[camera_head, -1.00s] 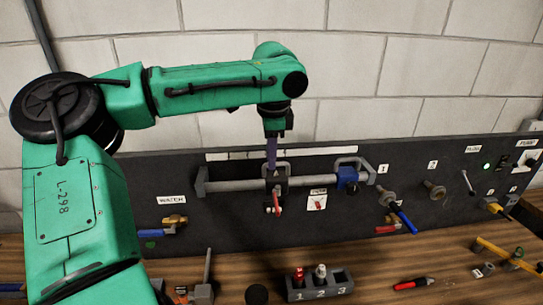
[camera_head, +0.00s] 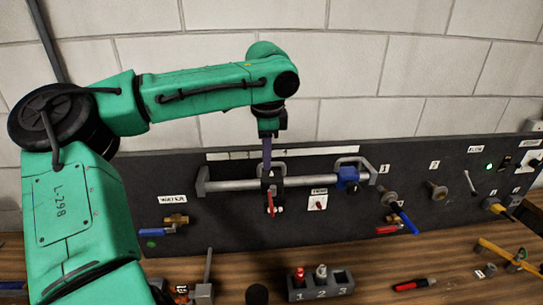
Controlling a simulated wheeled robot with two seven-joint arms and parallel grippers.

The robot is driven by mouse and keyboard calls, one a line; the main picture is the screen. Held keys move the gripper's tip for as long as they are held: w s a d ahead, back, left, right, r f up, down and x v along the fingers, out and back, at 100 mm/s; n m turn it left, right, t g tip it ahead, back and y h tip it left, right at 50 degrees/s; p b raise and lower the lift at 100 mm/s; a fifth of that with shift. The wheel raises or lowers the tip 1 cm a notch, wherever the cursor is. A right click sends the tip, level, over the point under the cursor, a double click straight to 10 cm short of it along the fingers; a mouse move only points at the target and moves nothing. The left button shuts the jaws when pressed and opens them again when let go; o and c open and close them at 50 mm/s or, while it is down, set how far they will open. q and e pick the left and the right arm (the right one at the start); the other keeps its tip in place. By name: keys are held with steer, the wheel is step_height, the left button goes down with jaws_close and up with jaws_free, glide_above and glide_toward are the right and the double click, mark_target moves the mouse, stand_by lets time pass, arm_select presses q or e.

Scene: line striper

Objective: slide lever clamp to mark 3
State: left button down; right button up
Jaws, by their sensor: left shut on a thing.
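A horizontal grey rail (camera_head: 228,185) runs along the dark panel between two end brackets. The lever clamp, a dark block with a red lever (camera_head: 271,204) hanging down, sits on the rail left of its middle. A blue clamp (camera_head: 347,178) sits near the rail's right end. My left gripper (camera_head: 267,165) comes down from above and is shut on the lever clamp; its fingers partly hide the clamp's top. A white scale strip (camera_head: 230,155) lies above the rail; its marks are too small to read.
A blue-handled water valve (camera_head: 165,231) is at the left of the panel. Right of the rail are valves (camera_head: 405,218) and switches. The rail between the two clamps looks clear.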

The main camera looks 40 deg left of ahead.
arm_select(q)
steer(key=c, duration=0.9)
jaws_free()
steer(key=shift+s+a, duration=0.15)
steer(key=shift+s, duration=0.05)
steer(key=shift+w+r, duration=0.1)
steer(key=shift+r, duration=0.15)
steer(key=r, duration=0.4)
steer(key=s+d+r, duration=0.1)
steer(key=r, duration=0.4)
steer(key=s+d+r, duration=0.1)
steer(key=r, duration=0.3)
steer(key=shift+d+r, duration=0.15)
steer(key=shift+r, duration=0.25)
